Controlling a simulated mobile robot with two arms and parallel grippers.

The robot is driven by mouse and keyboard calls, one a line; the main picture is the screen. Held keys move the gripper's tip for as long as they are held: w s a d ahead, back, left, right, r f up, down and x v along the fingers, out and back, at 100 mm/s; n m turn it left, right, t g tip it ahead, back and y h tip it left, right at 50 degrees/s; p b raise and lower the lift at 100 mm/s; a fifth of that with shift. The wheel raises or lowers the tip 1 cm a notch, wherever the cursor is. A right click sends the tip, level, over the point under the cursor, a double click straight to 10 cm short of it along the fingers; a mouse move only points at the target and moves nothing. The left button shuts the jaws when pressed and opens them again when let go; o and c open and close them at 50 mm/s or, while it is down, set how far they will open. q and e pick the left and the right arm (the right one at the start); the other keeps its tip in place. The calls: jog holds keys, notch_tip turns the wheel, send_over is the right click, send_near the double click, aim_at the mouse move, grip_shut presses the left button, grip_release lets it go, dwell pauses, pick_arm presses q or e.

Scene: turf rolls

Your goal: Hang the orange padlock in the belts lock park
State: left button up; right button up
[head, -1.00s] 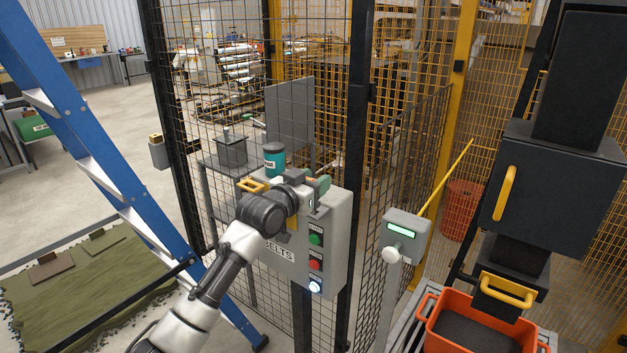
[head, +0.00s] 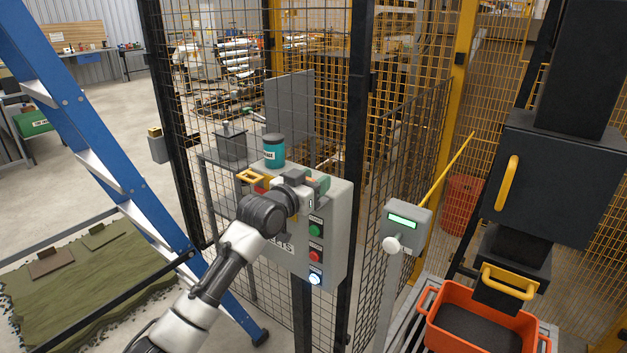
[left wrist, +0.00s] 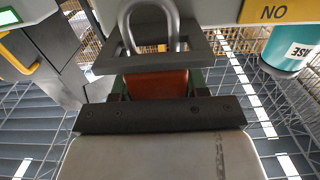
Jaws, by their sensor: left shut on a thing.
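The orange padlock (left wrist: 157,83) shows in the left wrist view as an orange-brown body with a grey metal shackle. My left gripper (left wrist: 157,90) is shut on its body. The shackle points away from the gripper, beside a dark rectangular frame (left wrist: 100,62); I cannot tell whether it passes through it. In the head view my left gripper (head: 312,186) is in front of the upper part of the grey BELTS box (head: 338,225). It hides part of the lettering, and the padlock cannot be made out there. My right gripper is out of view.
A teal canister (head: 274,153) stands on top of the box. Green, red and lit white buttons (head: 315,279) run down its front. A blue ladder (head: 110,165) stands at left, a grey post unit (head: 405,228) at right. Mesh fencing lies behind; an orange bin (head: 432,335) is lower right.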

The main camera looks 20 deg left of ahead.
pick_arm(q)
jog(key=shift+f, duration=0.25)
jog(key=o, duration=1.1)
jog(key=shift+c, duration=0.2)
jog(key=shift+s+a+f+b, duration=0.1)
jog(key=shift+s+a+b, duration=0.2)
jog(key=shift+s, duration=0.2)
jog(key=b+v, duration=0.2)
jog(key=v, duration=0.7)
jog(key=shift+s+b, duration=0.3)
jog(key=shift+s, duration=0.05)
